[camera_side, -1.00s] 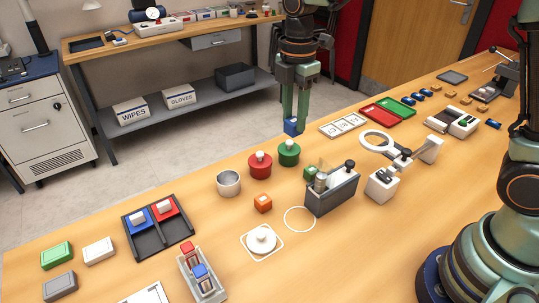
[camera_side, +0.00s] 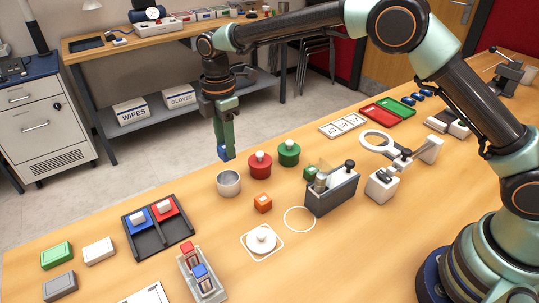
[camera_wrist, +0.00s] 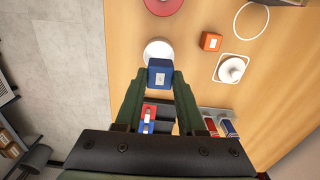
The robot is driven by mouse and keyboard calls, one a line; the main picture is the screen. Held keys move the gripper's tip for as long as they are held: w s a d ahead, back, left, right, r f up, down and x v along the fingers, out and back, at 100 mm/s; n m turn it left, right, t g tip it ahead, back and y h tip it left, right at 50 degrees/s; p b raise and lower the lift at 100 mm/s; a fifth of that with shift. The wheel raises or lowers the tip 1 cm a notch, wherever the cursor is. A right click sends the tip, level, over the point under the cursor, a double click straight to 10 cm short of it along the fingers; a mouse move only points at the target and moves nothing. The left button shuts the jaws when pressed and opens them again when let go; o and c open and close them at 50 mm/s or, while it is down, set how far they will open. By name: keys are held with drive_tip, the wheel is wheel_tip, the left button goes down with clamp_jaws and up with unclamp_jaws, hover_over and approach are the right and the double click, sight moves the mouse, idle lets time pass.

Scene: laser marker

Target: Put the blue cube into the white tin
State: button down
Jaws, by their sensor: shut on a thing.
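My gripper (camera_side: 225,152) is shut on the blue cube (camera_side: 224,154), which hangs between the fingertips above the table's far edge. The white tin (camera_side: 229,183), an open round can, stands upright on the table just below the cube in the side view. In the wrist view the blue cube (camera_wrist: 160,74) sits between my fingertips (camera_wrist: 160,78). The tin (camera_wrist: 157,48) shows there partly behind the cube, its near part hidden. The cube is apart from the tin, higher than its rim.
A red lidded tin (camera_side: 259,166) and a green lidded tin (camera_side: 289,153) stand right of the white tin. An orange cube (camera_side: 262,204) lies in front. A dark tray (camera_side: 149,241) with blue and red pieces is at left. A white lid (camera_side: 261,240) lies on a marked square.

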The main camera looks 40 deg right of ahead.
sight(226, 162)
drive_tip(key=shift+w+a+f, duration=0.1)
drive_tip(key=shift+a+f, duration=0.15)
drive_tip(key=shift+f, duration=2.75)
drive_tip(key=shift+f, duration=0.6)
drive_tip(key=shift+c, duration=2.2)
unclamp_jaws()
drive_tip(key=shift+r, duration=0.1)
